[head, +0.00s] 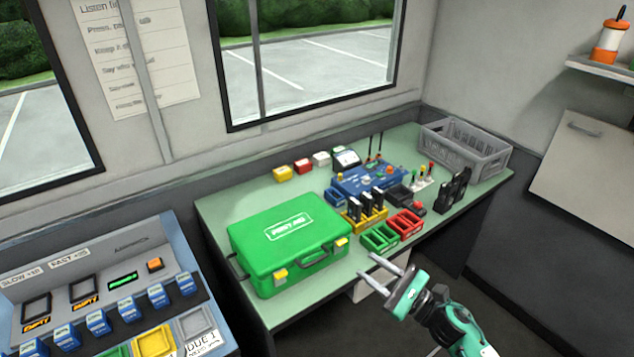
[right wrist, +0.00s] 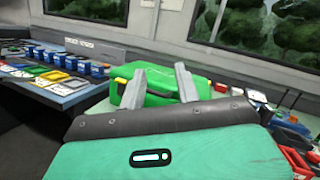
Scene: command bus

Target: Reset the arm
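My right gripper (head: 377,273) is in the lower right of the head view, at the front edge of the green table. Its two fingers are apart with nothing between them. In the right wrist view the same open fingers (right wrist: 160,88) point toward the green first aid case (right wrist: 155,98). The case (head: 290,240) lies shut on the left part of the table, to the left of the gripper and apart from it in the head view. My left arm and gripper do not show in either view.
The table (head: 215,205) holds red and green bins (head: 380,237), a blue radio unit (head: 365,181) and a grey crate (head: 465,148). A console with blue blocks (head: 110,295) stands at the lower left. Dark floor (head: 510,310) is open at the right.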

